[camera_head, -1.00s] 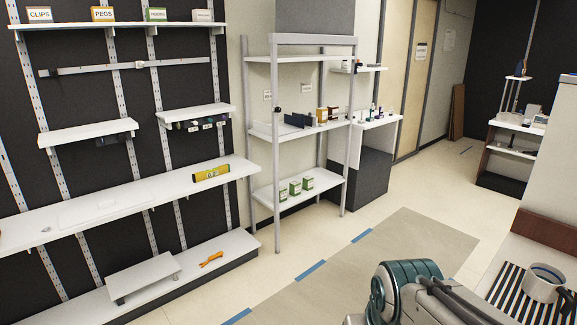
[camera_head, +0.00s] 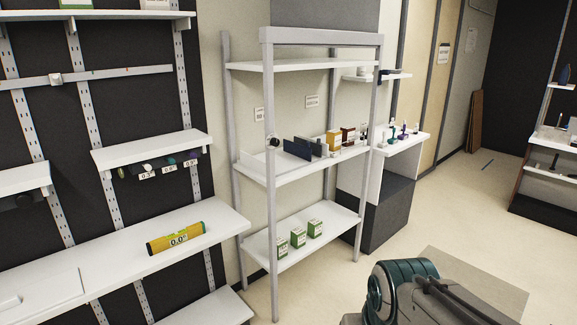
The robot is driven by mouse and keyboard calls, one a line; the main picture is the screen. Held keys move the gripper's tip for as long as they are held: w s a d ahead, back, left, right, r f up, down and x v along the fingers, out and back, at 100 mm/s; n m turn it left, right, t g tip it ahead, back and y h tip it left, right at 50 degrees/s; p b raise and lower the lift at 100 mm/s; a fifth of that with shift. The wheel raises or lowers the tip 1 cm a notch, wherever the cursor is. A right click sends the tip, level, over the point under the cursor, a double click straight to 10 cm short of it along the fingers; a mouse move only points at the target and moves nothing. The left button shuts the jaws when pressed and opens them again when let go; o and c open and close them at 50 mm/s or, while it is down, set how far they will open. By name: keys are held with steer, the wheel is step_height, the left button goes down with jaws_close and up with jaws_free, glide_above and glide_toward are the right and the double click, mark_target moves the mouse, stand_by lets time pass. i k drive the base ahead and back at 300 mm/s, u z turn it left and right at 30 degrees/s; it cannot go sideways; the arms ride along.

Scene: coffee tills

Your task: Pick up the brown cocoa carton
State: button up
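A small dark brown carton (camera_head: 348,134) stands on the middle shelf of the grey metal rack, toward its right end. It is likely the cocoa carton, but its label is too small to read. An orange-yellow carton (camera_head: 333,140) stands just left of it and close to it. Part of my arm shows at the bottom right, well in front of the rack. My gripper is out of view.
The rack's middle shelf (camera_head: 262,176) also holds dark blue panels (camera_head: 297,148). Its lower shelf (camera_head: 285,247) bears several green-and-white boxes. Rack posts (camera_head: 270,215) stand at the front. A yellow roll (camera_head: 176,238) lies on the left wall shelf. Open floor lies right.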

mark_target(349, 132)
steer(key=i, duration=0.85)
steer(key=z, duration=1.15)
steer(key=i, duration=2.2)
steer(key=u, duration=1.45)
